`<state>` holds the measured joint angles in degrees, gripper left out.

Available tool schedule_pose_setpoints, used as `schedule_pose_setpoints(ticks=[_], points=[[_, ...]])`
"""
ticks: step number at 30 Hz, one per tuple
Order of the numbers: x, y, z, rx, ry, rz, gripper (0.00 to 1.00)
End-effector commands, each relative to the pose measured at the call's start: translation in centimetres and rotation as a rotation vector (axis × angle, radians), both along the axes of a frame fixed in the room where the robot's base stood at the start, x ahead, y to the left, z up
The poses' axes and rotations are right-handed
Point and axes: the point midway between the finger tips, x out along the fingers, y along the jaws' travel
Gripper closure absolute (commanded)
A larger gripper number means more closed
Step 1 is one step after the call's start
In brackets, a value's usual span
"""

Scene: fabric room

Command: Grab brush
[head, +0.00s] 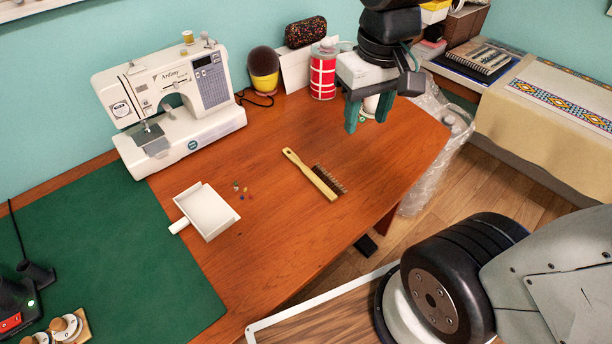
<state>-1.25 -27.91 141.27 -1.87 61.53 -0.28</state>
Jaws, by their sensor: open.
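The brush (312,176) lies on the wooden table, with a pale wooden handle pointing to the upper left and dark brown bristles along its lower right part. My gripper (367,127) is up and to the right of the brush, over the back right of the table. Its two green fingers point down and are apart, with nothing held between them. It is not touching the brush. A white object stands partly hidden behind the fingers.
A white dustpan (207,212) and several small colored bits (241,190) lie left of the brush. A sewing machine (170,100), a dark-and-yellow round item (264,70) and a red-and-white canister (323,72) stand at the back. A green mat (110,260) covers the left. The wood around the brush is clear.

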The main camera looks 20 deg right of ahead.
Motion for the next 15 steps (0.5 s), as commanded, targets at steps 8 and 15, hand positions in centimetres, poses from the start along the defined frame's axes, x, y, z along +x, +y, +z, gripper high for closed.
schedule_pose_setpoints(ticks=[8,15], points=[[10.8,1.1,-6.9,-0.030,0.046,0.078,0.55],[17.7,2.4,-15.4,-0.045,0.072,0.146,0.55]])
